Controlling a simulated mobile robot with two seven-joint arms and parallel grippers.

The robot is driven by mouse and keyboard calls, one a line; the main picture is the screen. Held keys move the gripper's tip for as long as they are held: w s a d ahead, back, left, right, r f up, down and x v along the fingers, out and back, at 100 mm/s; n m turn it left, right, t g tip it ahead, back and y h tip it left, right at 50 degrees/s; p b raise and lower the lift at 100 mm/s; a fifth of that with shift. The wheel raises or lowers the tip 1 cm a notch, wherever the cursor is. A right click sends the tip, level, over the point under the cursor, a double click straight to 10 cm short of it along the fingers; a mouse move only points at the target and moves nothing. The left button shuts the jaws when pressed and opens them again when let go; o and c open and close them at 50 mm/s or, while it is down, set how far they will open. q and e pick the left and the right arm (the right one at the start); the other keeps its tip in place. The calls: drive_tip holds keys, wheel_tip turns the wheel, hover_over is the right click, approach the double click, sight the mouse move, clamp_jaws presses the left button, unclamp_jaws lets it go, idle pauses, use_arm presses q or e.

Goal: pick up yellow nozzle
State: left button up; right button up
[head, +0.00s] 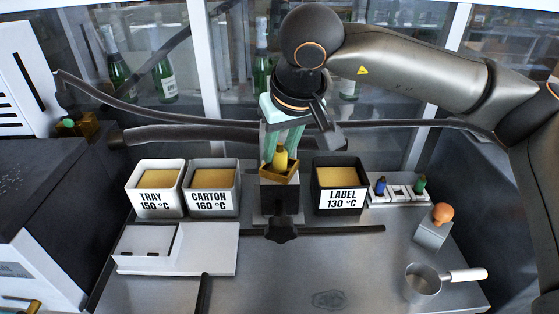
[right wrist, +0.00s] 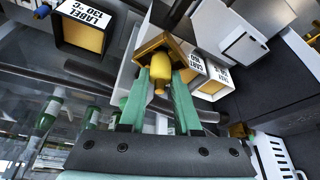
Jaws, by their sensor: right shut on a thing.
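The yellow nozzle (head: 280,158) is upright at the gold block (head: 279,174) on the central post. My right gripper (head: 280,148) reaches down from above with its pale green fingers either side of the nozzle, shut on it. In the right wrist view the yellow nozzle (right wrist: 160,68) sits between the fingertips, in front of the gold block (right wrist: 150,45). I cannot tell whether the nozzle is still seated in the block. My left gripper is not in view.
Tubs marked TRAY (head: 155,203), CARTON (head: 209,204) and LABEL (head: 340,201) flank the post. A white rack (head: 400,191) at right holds a blue nozzle (head: 380,187) and a green nozzle (head: 420,184). Dark hoses run behind. A metal pot (head: 422,285) stands front right.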

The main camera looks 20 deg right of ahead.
clamp_jaws()
drive_tip(key=shift+r, duration=0.15)
